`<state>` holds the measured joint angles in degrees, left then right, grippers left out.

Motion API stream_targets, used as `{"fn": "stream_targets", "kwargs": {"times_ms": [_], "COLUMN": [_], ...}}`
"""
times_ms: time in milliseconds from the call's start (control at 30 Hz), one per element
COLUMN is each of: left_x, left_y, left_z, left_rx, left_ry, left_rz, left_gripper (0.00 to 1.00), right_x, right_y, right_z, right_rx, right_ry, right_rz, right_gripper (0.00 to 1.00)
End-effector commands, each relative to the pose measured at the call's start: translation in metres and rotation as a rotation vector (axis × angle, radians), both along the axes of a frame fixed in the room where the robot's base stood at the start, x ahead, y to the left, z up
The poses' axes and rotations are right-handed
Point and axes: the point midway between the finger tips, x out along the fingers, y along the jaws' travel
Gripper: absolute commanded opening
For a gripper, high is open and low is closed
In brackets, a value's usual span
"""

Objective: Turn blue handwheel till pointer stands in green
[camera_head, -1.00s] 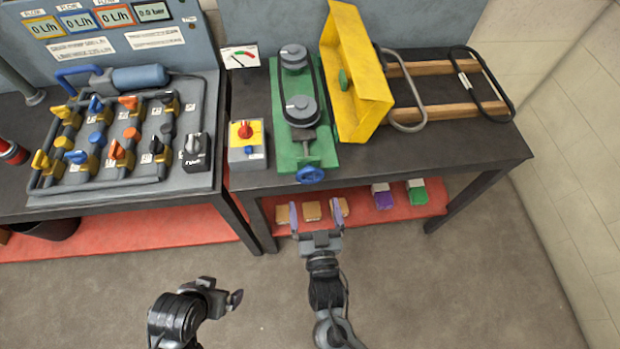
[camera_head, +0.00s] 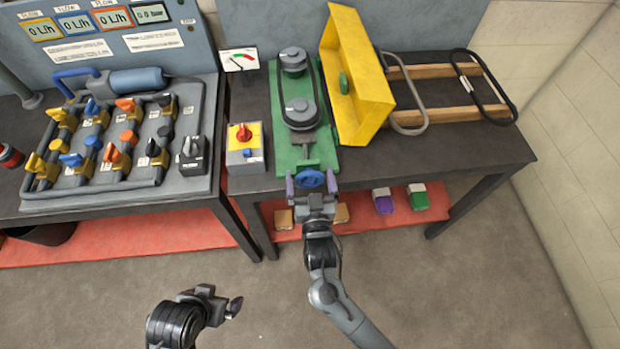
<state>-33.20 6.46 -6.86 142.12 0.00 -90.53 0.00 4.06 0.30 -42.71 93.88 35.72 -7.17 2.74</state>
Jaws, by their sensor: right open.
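The blue handwheel (camera_head: 310,179) sits at the front end of the green belt-drive base (camera_head: 326,148), at the table's front edge. My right gripper (camera_head: 311,184) is open, with its two purple-padded fingers one on each side of the handwheel; I cannot tell whether they touch it. The gauge (camera_head: 239,60) stands behind, left of the green base; its pointer is too small to read surely, but the scale has a green and a red part. My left gripper (camera_head: 226,304) is low in the view, away from the table, and its finger opening is unclear.
A yellow guard (camera_head: 360,95) stands open right of the belt. A grey box with a red-and-yellow switch (camera_head: 245,150) is left of the green base. Boxes lie on the red lower shelf (camera_head: 365,213).

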Motion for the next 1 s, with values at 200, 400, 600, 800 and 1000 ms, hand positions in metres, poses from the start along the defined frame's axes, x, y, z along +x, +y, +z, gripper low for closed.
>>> {"fn": "stream_targets", "kwargs": {"times_ms": [200, 400, 600, 800, 1000], "left_x": [-0.0001, -0.0001, -0.0003, -0.0004, -0.0004], "left_y": [-0.0002, 0.0006, 0.0022, 0.0029, 0.0027], "left_z": [-0.0001, -0.0003, 0.0006, 0.0039, 0.0084], "left_rx": [0.000, 0.003, 0.010, 0.013, 0.012], "left_ry": [0.000, 0.001, 0.001, 0.001, 0.001], "left_rz": [0.000, -0.002, -0.006, -0.009, -0.008], "left_gripper": [1.00, 1.00, 1.00, 1.00, 1.00], "right_x": [-0.0002, -0.0003, -0.0002, -0.0002, -0.0003], "right_y": [0.0000, -0.0002, -0.0005, -0.0007, -0.0010], "right_z": [0.0001, 0.0002, 0.0005, 0.0006, 0.0007], "right_rx": [0.000, 0.001, 0.026, 0.117, 0.258], "right_ry": [0.000, -0.001, 0.002, 0.016, 0.034], "right_rz": [0.000, 0.000, -0.002, -0.003, -0.003], "right_gripper": [0.79, 0.54, 0.54, 0.54, 0.54]}}
